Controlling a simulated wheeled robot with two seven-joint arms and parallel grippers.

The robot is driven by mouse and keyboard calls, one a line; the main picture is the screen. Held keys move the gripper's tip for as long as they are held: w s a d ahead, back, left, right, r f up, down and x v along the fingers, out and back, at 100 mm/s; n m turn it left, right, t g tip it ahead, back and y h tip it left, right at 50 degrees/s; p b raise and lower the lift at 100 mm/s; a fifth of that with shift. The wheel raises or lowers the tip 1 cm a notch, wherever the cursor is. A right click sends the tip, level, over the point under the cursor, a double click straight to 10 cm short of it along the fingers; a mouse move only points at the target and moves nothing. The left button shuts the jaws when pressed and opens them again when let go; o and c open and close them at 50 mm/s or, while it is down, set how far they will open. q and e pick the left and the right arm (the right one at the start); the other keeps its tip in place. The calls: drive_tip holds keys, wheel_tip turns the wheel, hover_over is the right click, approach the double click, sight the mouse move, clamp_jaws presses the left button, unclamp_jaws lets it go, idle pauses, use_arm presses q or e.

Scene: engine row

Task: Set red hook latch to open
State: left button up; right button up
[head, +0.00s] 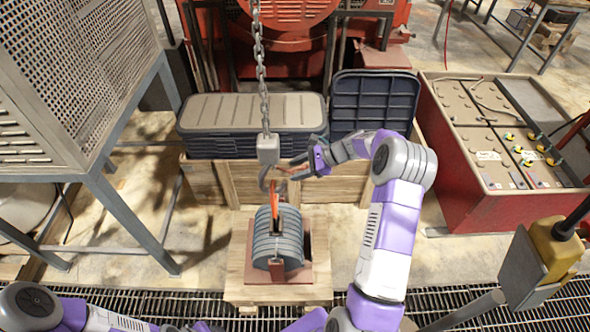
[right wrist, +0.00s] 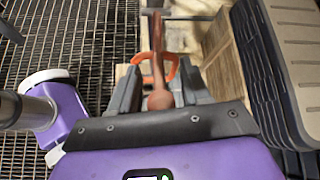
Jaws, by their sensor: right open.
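The red-brown latch (head: 291,168) sticks out to the right of the hook. In the right wrist view the latch (right wrist: 158,98) is a long bar with a rounded near end, between the two fingers. My right gripper (head: 297,166) is open around it; its fingers also show in the right wrist view (right wrist: 160,90). I cannot tell whether they touch it. An orange loop (right wrist: 172,66) shows beyond. My left gripper is not visible.
The engine part stands on a wooden pallet (head: 240,290). Behind it are a wooden crate (head: 235,180) and stacked dark lids (head: 250,110). A mesh cage (head: 75,65) stands left, a red battery bin (head: 470,190) right. Floor grating (head: 150,300) runs along the front.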

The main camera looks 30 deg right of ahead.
sight(307, 165)
drive_tip(key=v, duration=0.6)
drive_tip(key=shift+d, duration=0.1)
